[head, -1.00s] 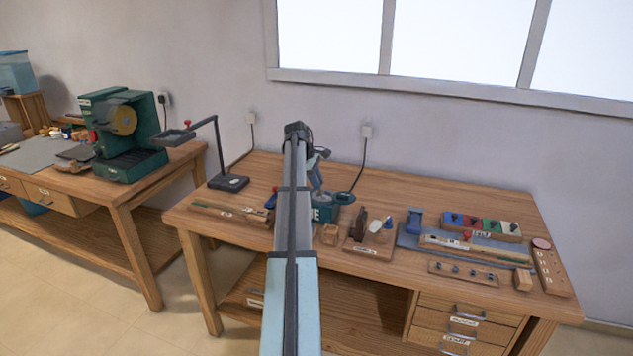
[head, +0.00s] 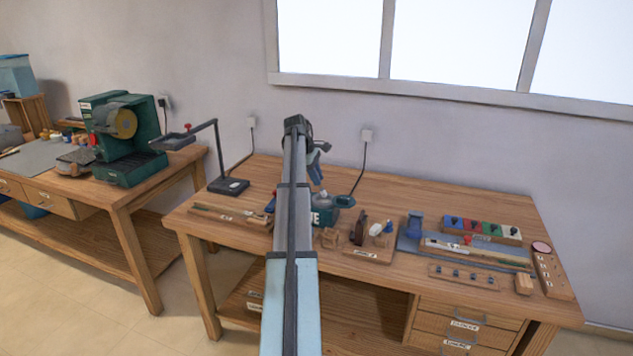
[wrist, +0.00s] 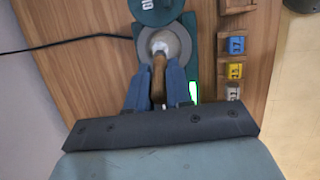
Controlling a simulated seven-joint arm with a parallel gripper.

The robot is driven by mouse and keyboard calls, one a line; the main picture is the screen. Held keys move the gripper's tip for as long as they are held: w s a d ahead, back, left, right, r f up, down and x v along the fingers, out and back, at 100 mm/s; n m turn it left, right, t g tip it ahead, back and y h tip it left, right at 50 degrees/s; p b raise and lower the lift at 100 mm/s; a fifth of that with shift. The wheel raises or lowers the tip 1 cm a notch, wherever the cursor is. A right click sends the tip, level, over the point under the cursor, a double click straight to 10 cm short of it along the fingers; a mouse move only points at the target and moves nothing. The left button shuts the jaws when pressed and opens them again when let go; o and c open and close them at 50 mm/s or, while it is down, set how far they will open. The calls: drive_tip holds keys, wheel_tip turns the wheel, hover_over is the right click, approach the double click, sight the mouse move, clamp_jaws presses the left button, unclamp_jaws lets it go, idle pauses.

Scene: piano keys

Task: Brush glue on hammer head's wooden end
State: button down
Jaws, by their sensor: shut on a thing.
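My gripper (wrist: 157,70) is shut on the wooden handle of a brush (wrist: 158,88), between its blue fingers in the wrist view. The brush's far end is over or in a round grey glue pot (wrist: 180,42); its bristles cannot be made out. The pot sits on a teal base (head: 326,217) with white lettering, behind my arm in the head view. My gripper (head: 318,178) is just above the pot there. A long wooden piece with a red part (head: 468,241) lies on the blue-grey mat at right. I cannot make out the hammer head's wooden end.
A teal lid-like disc (wrist: 155,8) is beside the pot. Numbered blocks (wrist: 235,71) stand in a wooden rack close by. A black stand (head: 228,186) is at left. A holder with coloured blocks (head: 482,229) is at right. The bench's back strip is mostly clear.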

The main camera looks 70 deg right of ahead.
drive_tip(key=shift+r, duration=1.85)
